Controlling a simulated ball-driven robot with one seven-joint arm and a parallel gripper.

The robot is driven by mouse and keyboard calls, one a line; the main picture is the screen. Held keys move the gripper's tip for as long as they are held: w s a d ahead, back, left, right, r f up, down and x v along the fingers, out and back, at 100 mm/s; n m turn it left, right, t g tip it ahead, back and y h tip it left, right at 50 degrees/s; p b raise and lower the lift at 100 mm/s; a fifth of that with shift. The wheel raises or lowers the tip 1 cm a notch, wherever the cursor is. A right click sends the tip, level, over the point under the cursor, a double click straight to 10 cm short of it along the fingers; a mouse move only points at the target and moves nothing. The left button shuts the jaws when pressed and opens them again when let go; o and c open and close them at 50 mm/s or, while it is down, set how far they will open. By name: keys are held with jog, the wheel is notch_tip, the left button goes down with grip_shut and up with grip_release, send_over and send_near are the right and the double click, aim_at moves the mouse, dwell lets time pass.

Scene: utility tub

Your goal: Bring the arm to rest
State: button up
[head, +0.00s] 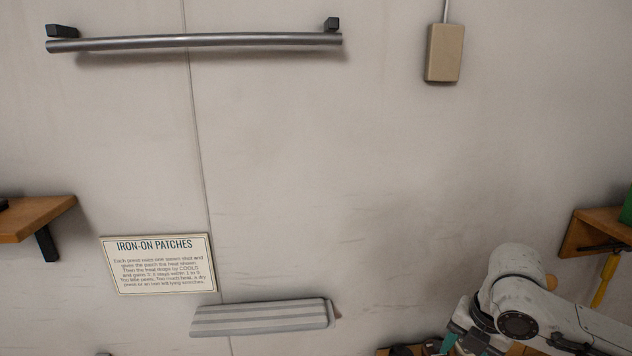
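My white and grey arm shows in the lower right corner. It bends at a rounded joint and runs down to the bottom edge of the picture. The fingers of my gripper do not show, so whether it is open or holds anything cannot be seen.
A metal rail (200,41) and a beige box (444,53) are on the wall. An "Iron-on patches" sign (158,265) is above a grey striped padded piece (262,318). Wooden shelves stick out at the left (35,217) and right (590,228), the right one near my arm.

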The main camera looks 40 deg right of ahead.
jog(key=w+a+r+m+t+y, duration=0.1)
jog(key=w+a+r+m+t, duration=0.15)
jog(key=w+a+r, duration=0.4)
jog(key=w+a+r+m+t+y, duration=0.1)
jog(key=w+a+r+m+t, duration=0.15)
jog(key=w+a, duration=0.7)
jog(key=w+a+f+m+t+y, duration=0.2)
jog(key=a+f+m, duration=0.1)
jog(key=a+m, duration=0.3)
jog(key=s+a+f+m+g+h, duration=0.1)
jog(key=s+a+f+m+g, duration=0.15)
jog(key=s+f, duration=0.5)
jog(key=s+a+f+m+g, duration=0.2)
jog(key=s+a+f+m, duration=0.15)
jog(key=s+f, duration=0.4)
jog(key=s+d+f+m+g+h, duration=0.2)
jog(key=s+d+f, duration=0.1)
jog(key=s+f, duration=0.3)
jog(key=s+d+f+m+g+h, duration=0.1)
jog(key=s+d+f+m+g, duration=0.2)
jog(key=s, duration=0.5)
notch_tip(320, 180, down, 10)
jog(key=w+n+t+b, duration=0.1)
jog(key=b, duration=0.9)
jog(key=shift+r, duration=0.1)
